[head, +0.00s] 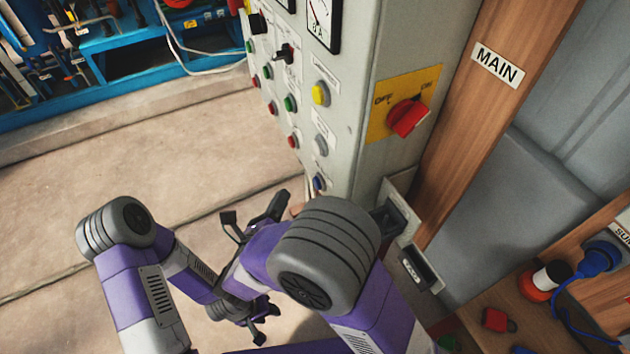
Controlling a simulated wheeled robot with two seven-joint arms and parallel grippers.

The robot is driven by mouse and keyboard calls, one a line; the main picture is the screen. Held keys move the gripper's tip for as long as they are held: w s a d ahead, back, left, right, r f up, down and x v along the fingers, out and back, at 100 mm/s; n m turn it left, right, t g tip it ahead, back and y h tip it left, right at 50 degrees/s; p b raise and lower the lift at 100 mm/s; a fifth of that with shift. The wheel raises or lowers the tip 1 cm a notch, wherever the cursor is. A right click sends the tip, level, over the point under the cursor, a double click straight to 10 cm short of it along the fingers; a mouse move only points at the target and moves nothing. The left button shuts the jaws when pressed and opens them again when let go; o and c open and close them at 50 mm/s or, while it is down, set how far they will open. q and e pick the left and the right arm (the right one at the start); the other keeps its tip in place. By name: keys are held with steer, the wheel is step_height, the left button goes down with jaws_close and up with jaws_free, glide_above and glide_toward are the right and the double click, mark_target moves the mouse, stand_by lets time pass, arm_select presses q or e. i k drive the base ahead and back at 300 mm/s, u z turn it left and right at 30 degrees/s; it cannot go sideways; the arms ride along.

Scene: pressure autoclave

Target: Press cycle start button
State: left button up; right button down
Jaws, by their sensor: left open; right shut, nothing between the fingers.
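The grey control panel (352,130) carries several buttons with labels too small to read, so I cannot tell which is cycle start. Green buttons (290,103) and red buttons (292,141) sit in its left columns. A yellow button (321,93), a pale grey button (320,146) and a blue button (319,183) form the right column.
A red rotary switch (407,118) on a yellow plate protrudes from the panel's right side. A wooden post with a MAIN sign (497,65) stands beside it. A blue tool rack (120,55) is at upper left. Floor (140,150) at left is clear.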

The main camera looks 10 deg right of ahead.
mark_target(317, 147)
steer(key=k, duration=1)
